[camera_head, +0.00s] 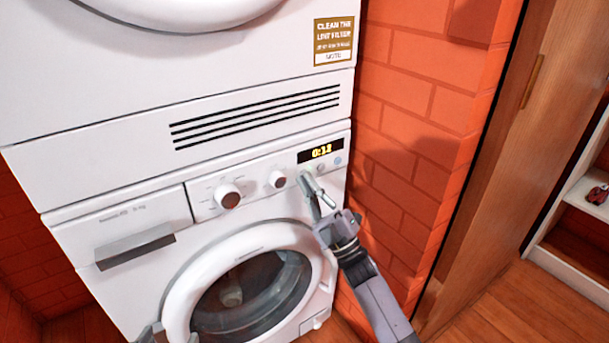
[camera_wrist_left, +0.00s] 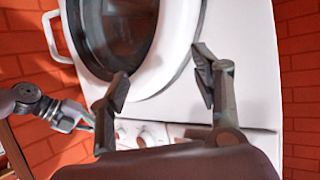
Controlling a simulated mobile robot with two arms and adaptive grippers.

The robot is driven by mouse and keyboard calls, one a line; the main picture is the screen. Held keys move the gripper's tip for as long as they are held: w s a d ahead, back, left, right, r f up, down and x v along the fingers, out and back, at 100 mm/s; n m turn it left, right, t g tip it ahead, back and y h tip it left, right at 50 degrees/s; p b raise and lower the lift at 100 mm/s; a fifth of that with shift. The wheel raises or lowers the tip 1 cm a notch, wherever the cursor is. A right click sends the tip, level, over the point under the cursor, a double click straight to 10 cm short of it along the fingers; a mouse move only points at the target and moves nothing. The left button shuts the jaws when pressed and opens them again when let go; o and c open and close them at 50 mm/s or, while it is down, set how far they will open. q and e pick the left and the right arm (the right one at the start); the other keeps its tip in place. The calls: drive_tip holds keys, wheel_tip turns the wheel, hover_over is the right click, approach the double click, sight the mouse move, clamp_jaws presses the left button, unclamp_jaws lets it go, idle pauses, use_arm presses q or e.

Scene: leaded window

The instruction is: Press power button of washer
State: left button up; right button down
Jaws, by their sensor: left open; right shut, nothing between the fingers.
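The white washer (camera_head: 115,245) has a control panel with a lit display (camera_head: 321,151) reading about 0:13. Small round buttons (camera_head: 320,167) sit below the display; I cannot tell which one is the power button. My right gripper (camera_head: 312,186) is shut and empty, its tips at the panel just below and left of the display. I cannot tell whether it touches. The right gripper also shows in the left wrist view (camera_wrist_left: 82,120), beside the panel. My left gripper (camera_wrist_left: 160,85) is open and empty in front of the washer, near the round door (camera_wrist_left: 178,50); only part of it shows in the head view (camera_head: 155,334).
Two knobs (camera_head: 228,197) sit left of the display, with a drawer handle (camera_head: 135,246) further left. A second white machine (camera_head: 110,70) is stacked above. A brick wall (camera_head: 410,130) and a wooden door (camera_head: 500,170) stand to the right, close to my right arm.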

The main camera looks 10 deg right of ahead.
use_arm(q)
drive_tip(key=shift+s+a+f+g+y+p, duration=0.15)
drive_tip(key=shift+s+a+f+g, duration=0.1)
drive_tip(key=shift+s+f+g, duration=0.35)
drive_tip(key=shift+s+a+f+g+y+p, duration=0.2)
drive_tip(key=shift+s+f+g, duration=0.15)
drive_tip(key=shift+f, duration=0.35)
use_arm(e)
drive_tip(key=shift+s+d, duration=0.2)
drive_tip(key=shift+s, duration=0.3)
use_arm(q)
drive_tip(key=shift+s, duration=0.1)
use_arm(e)
drive_tip(key=shift+s, duration=0.15)
use_arm(q)
drive_tip(key=s+a+f+g+y+p, duration=0.1)
drive_tip(key=s+a+f+g, duration=0.1)
drive_tip(key=s, duration=0.4)
drive_tip(key=s+a+f+g+y+p, duration=0.1)
drive_tip(key=s+a+f+g+p, duration=0.1)
drive_tip(key=s+f+g, duration=0.2)
drive_tip(key=shift+s+g, duration=0.75)
drive_tip(key=shift+s, duration=0.45)
use_arm(e)
drive_tip(key=s, duration=0.1)
drive_tip(key=s+d, duration=0.1)
drive_tip(key=s, duration=0.1)
drive_tip(key=s+d, duration=0.1)
drive_tip(key=s, duration=0.1)
drive_tip(key=shift+s, duration=0.2)
